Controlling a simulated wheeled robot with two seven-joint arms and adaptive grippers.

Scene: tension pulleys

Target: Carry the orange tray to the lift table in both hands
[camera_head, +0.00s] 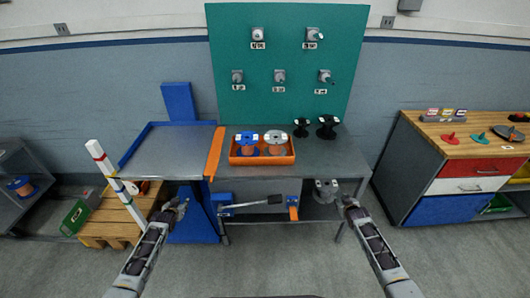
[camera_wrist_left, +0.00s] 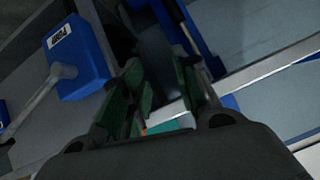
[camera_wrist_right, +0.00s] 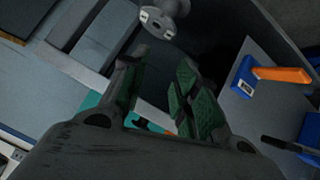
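The orange tray (camera_head: 264,160) sits on the grey workbench top, left of its middle. The lift table (camera_head: 172,165) has a grey top with a blue rim and stands left of the bench, beside an orange strip (camera_head: 215,152). My left gripper (camera_head: 181,205) is open and empty, in front of and below the lift table top. My right gripper (camera_head: 349,203) is open and empty, near the bench's right front leg. Both are apart from the tray.
Two black spools (camera_head: 327,126) stand on the bench right of the tray. A green pegboard (camera_head: 285,60) rises behind. The lower shelf holds a grey spool (camera_head: 326,190) and a lever. A striped post (camera_head: 112,178) stands at left; a drawer cabinet (camera_head: 470,170) stands at right.

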